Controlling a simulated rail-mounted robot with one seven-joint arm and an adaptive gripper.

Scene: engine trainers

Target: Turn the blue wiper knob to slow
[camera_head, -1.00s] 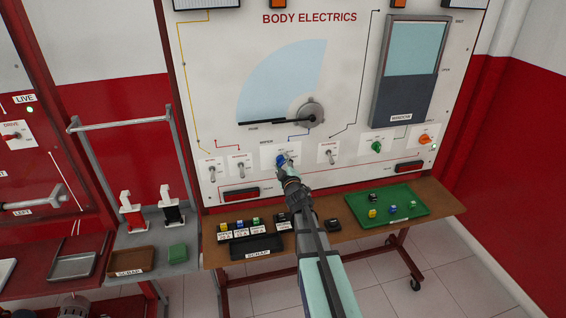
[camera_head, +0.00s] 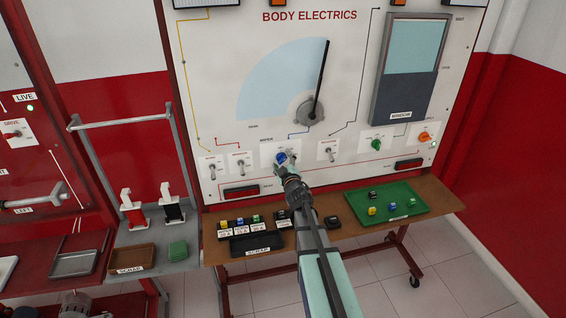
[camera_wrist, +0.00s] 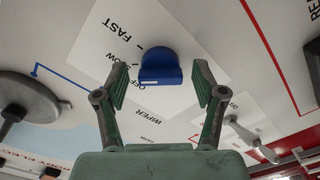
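My gripper (camera_wrist: 160,84) is open, with one finger on each side of the knob and a visible gap to each. In the head view my gripper (camera_head: 284,168) is right at the knob and partly covers it. OFF, SLOW and FAST are printed around the knob's left side in the wrist view; the left finger hides part of SLOW. I cannot tell surely which mark the knob points to. The black wiper arm (camera_head: 320,80) stands nearly upright.
Toggle switches (camera_head: 241,168) (camera_head: 328,152) flank the knob. A green knob (camera_head: 376,145) and an orange knob (camera_head: 425,137) are further right.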

